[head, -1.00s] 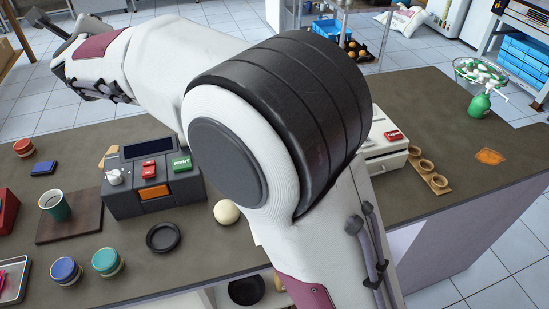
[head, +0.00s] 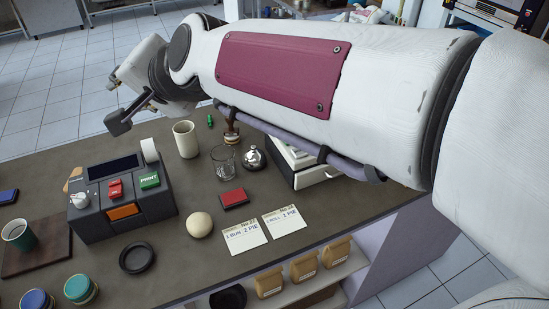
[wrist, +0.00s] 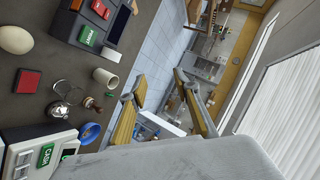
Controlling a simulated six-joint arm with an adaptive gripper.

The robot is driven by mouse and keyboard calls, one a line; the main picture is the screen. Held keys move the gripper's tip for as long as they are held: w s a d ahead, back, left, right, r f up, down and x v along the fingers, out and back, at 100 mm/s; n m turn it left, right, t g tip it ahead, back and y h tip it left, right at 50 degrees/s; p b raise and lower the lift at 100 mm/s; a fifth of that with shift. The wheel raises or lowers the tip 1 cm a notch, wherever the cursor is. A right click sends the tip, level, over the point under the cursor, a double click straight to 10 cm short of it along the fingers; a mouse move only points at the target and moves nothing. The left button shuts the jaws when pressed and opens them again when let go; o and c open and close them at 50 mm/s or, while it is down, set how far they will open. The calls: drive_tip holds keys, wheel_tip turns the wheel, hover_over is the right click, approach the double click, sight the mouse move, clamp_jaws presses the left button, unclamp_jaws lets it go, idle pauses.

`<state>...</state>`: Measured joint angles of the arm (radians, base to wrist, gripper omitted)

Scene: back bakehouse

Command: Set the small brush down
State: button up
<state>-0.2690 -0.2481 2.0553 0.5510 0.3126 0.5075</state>
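My gripper (head: 116,102) is at the upper left in the head view, in the air beyond the counter's far edge. In the wrist view my gripper (wrist: 164,103) has its yellow-padded fingers wide apart, with nothing seen held between them. I cannot make out a small brush for certain. A small green object (head: 210,120) lies near the far edge of the counter and also shows in the wrist view (wrist: 109,95); it is too small to identify. A tan wooden piece (head: 75,174) shows partly behind the label printer; its kind is unclear.
The counter (head: 185,265) holds a dark printer (head: 125,205), a cream mug (head: 185,140), a glass (head: 223,162), a bell (head: 253,157), a wooden-handled stamp (head: 231,132), a red pad (head: 233,199) and order cards (head: 244,237). A blue ring (wrist: 90,133) lies near the white scale (wrist: 38,150).

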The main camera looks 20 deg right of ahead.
drive_tip(key=s+d+f+n+g+h, duration=0.1)
drive_tip(key=s+d+f+n, duration=0.1)
drive_tip(key=s+d+f, duration=0.3)
drive_tip(key=s+d+f+n+g+h, duration=0.2)
drive_tip(key=s+d+f, duration=0.4)
drive_tip(key=s, duration=0.6)
drive_tip(key=s+d+f+n+g+h, duration=0.2)
drive_tip(key=s+d+f, duration=0.3)
drive_tip(key=s, duration=0.3)
drive_tip(key=shift+s+d+f+n, duration=0.2)
drive_tip(key=shift+d+f+n, duration=0.05)
drive_tip(key=shift+d+n, duration=0.65)
drive_tip(key=shift+a, duration=0.1)
